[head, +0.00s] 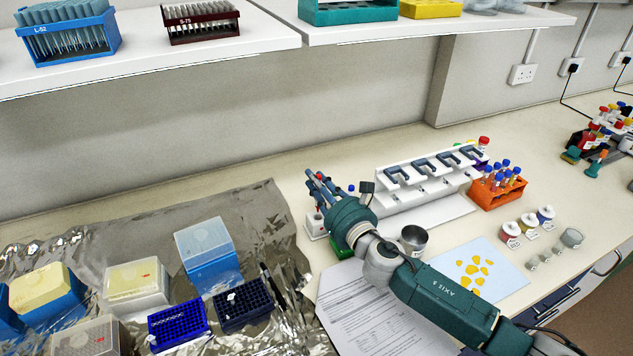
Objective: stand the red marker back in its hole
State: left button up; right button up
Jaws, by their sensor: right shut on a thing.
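My right arm comes in from the lower right, and its gripper (342,212) is at the bench's middle, by a small white holder (315,226). My teal wrist covers most of the fingers. The gripper is shut on a thin thing that I take to be the red marker; its outline is not clear. The holder's holes are hidden. My left gripper is out of view.
A white pipette stand (402,211) and an orange tube rack (498,196) stand behind and right. A metal bowl (413,238) is close to my right arm. Crumpled foil (262,215) with tip boxes and a dark pen (266,275) covers the left. A shelf (260,40) hangs above.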

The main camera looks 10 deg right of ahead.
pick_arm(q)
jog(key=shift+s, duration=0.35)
pick_arm(e)
jog(key=shift+f, duration=0.25)
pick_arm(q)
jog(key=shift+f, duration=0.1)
pick_arm(e)
jog(key=shift+f, duration=0.1)
pick_arm(q)
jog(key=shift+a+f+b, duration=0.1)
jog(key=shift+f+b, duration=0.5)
jog(key=shift+b, duration=0.05)
pick_arm(e)
jog(key=shift+f, duration=0.7)
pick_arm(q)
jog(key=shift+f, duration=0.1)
pick_arm(e)
jog(key=shift+f, duration=0.1)
pick_arm(q)
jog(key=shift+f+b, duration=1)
jog(key=shift+b, duration=0.1)
pick_arm(e)
jog(key=shift+f, duration=1.15)
